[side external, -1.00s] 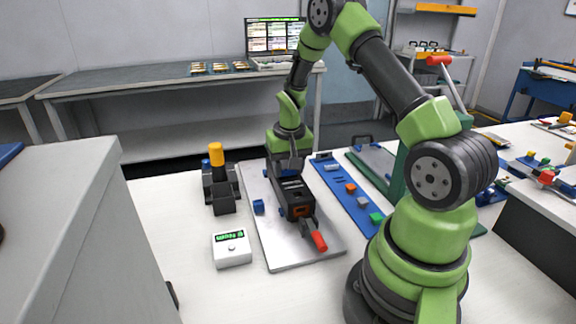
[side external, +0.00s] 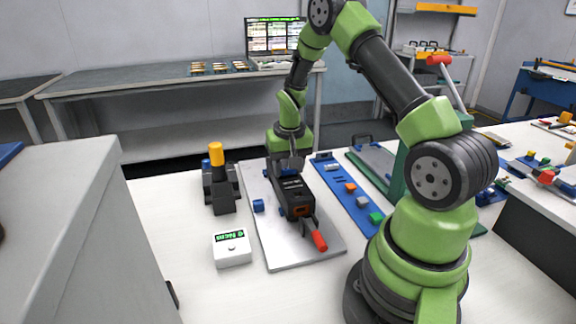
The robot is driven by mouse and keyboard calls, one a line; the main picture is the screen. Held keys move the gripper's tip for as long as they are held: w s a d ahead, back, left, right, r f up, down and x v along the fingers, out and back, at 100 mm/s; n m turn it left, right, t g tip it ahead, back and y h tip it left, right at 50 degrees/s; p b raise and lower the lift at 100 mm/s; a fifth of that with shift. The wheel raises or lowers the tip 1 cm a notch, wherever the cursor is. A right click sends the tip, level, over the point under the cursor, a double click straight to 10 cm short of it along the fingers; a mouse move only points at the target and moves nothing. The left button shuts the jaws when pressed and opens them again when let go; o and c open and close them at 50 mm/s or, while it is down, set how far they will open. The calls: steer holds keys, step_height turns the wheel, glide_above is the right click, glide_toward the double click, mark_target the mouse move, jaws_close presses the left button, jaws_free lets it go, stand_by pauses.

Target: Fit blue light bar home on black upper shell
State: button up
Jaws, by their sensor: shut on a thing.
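The black upper shell (side external: 292,187) is part of a dark, box-like device lying lengthwise on a silver plate (side external: 283,252). The device has an orange part on its near end. My gripper (side external: 289,168) points down at the far end of the shell, very close to its top. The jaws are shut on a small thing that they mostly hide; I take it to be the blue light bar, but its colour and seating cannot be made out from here. A separate small blue block (side external: 258,206) lies on the plate, left of the device.
A red-handled clamp (side external: 319,240) stands at the device's near end. A blue strip (side external: 361,216) with coloured blocks lies to the right. A black stand with a yellow knob (side external: 216,154) and a white display box (side external: 232,248) are left of the plate.

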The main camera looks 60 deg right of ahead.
mark_target(289, 179)
steer(key=shift+f, duration=0.35)
steer(key=o, duration=1)
steer(key=shift+c, duration=0.2)
step_height(289, 179, up, 10)
steer(key=shift+s+a, duration=0.4)
steer(key=shift+a, duration=0.05)
